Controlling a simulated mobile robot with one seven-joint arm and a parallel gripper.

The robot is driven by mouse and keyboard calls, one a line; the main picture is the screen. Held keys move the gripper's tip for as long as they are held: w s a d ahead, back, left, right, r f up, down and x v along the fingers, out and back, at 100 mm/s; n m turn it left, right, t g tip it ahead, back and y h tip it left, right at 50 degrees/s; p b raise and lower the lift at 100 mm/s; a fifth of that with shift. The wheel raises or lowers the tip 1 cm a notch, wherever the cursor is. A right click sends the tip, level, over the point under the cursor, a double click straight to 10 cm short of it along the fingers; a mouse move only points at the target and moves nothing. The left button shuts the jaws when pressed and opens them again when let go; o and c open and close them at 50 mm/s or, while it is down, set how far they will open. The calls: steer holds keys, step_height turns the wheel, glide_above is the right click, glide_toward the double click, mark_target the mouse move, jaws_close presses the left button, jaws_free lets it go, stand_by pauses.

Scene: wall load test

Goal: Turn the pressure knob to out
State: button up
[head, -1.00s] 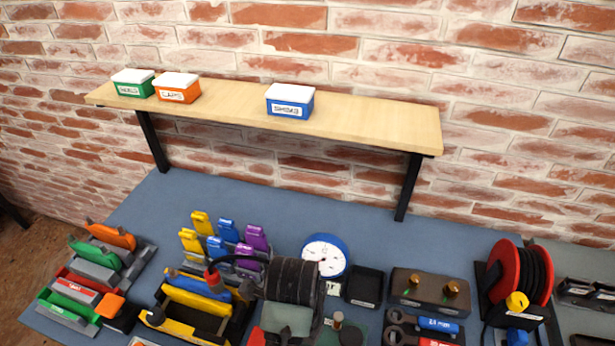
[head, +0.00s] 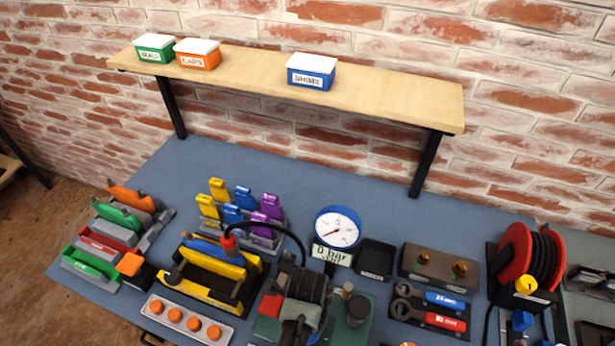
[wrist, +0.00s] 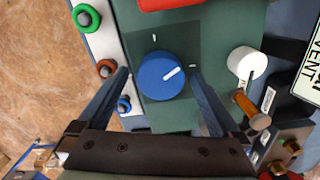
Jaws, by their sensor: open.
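The blue pressure knob (wrist: 160,77) sits on a dark green panel in the wrist view. Its white pointer line aims right and slightly up, towards a small pale mark at its right. Another pale mark is above the knob; I cannot read either. My gripper (wrist: 161,74) is open, with one finger on each side of the knob; I cannot tell whether they touch it. In the head view my arm hides the knob. The round blue-rimmed gauge (head: 338,227) stands behind, above a display (head: 332,256) that seems to read 0 bar.
A white round-topped part (wrist: 241,62) and a bronze peg (wrist: 251,110) stand right of the knob. A black tray (head: 375,260) lies beside the gauge. A shelf (head: 405,102) overhangs the bench.

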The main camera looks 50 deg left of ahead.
steer(key=c, duration=1.4)
steer(key=shift+o, duration=0.2)
